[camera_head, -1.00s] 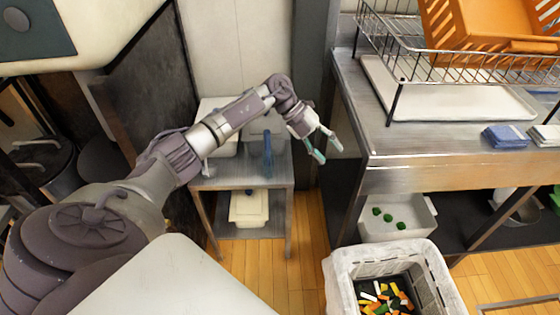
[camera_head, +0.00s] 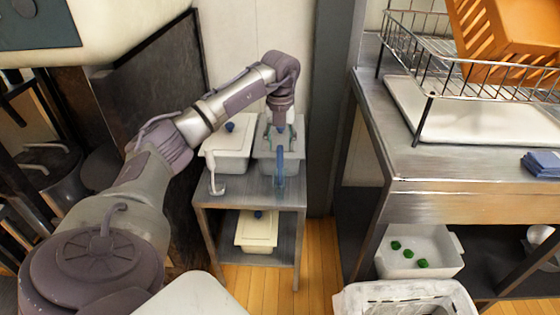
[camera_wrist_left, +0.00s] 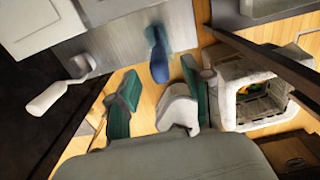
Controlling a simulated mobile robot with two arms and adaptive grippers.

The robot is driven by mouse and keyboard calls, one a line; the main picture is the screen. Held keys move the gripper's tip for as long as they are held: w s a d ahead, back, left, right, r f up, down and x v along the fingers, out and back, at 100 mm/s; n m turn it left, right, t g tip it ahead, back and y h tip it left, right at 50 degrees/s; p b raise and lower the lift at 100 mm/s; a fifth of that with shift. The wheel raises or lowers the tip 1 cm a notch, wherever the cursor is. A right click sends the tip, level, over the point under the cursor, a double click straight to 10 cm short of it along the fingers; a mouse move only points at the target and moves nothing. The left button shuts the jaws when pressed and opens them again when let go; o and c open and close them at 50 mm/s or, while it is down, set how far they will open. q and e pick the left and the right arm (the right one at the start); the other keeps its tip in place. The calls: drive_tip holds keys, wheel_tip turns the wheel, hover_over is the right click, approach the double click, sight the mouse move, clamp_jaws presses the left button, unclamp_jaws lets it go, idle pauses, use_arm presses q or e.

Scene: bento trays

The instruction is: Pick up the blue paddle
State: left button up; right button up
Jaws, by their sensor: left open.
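The blue paddle (camera_head: 280,170) stands upright near the front edge of the small metal side table, in front of the right container. It also shows in the left wrist view (camera_wrist_left: 158,62), just beyond the fingertips and blurred. My left gripper (camera_head: 280,132) points down above and behind the paddle's top in the head view. Its teal fingers (camera_wrist_left: 158,98) are apart with nothing between them in the wrist view. Whether a finger touches the paddle cannot be told. My right gripper is not in view.
Lidded containers (camera_head: 229,150) stand on the side table (camera_head: 240,196). A white ladle-like utensil (camera_head: 214,182) is left of the paddle. Another container (camera_head: 257,232) sits on the lower shelf. A steel counter (camera_head: 440,165) and a lined bin (camera_head: 405,298) are at right.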

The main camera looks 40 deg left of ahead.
sight(280, 157)
use_arm(q)
wheel_tip(280, 157, down, 5)
drive_tip(key=shift+f+b, duration=0.1)
drive_tip(key=shift+b, duration=0.25)
clamp_jaws()
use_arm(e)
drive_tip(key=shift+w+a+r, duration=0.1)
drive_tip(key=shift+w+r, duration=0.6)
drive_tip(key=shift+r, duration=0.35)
